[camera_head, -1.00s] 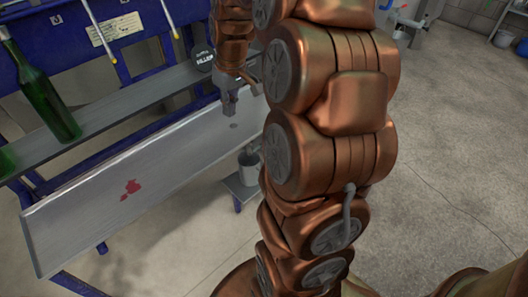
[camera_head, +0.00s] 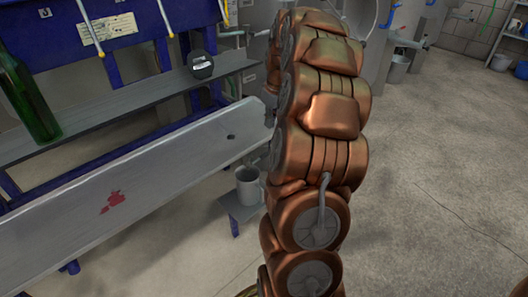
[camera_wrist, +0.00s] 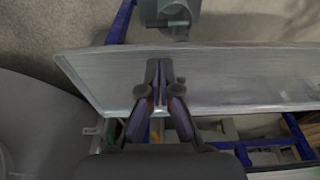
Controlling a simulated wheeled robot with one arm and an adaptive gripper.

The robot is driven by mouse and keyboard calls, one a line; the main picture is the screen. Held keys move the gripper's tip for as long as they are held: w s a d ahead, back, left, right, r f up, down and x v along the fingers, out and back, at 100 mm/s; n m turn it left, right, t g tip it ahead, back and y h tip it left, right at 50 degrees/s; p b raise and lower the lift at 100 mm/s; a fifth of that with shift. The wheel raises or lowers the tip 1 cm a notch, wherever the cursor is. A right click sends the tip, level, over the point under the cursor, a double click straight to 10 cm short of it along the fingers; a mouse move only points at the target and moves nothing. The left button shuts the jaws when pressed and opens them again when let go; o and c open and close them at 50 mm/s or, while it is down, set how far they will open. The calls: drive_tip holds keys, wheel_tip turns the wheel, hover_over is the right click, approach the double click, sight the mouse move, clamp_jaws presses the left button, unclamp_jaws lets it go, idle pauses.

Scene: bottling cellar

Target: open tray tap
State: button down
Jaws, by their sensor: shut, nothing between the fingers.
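The long grey metal tray (camera_head: 165,170) slopes across the left half of the head view, with a dark drain hole near its right end. A grey jug (camera_head: 248,186) stands on a small shelf below that end. I cannot clearly make out a tap in either view. My gripper (camera_wrist: 160,68) is shut and empty in the wrist view, its fingertips in front of the tray (camera_wrist: 235,75), near its left end; contact cannot be told. In the head view my arm hides the gripper. A grey object (camera_wrist: 172,12), cut off by the top edge, lies beyond the tray.
A grey shelf (camera_head: 120,105) runs behind the tray, with a green bottle (camera_head: 30,100) and a round black labelled object (camera_head: 202,66) on it. Blue frame parts (camera_wrist: 120,22) show near the tray. The concrete floor (camera_head: 430,190) at right is clear.

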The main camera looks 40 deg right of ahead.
sight(263, 155)
drive_tip(key=shift+f, duration=0.15)
drive_tip(key=w+f+b, duration=0.1)
drive_tip(key=f+b, duration=0.1)
drive_tip(key=f, duration=0.2)
drive_tip(key=f+b, duration=0.2)
drive_tip(key=f, duration=0.3)
drive_tip(key=w+f+b, duration=0.1)
drive_tip(key=f+b, duration=0.1)
drive_tip(key=f, duration=0.2)
drive_tip(key=shift+w+f, duration=0.25)
drive_tip(key=shift+w, duration=0.1)
drive_tip(key=shift+p, duration=0.35)
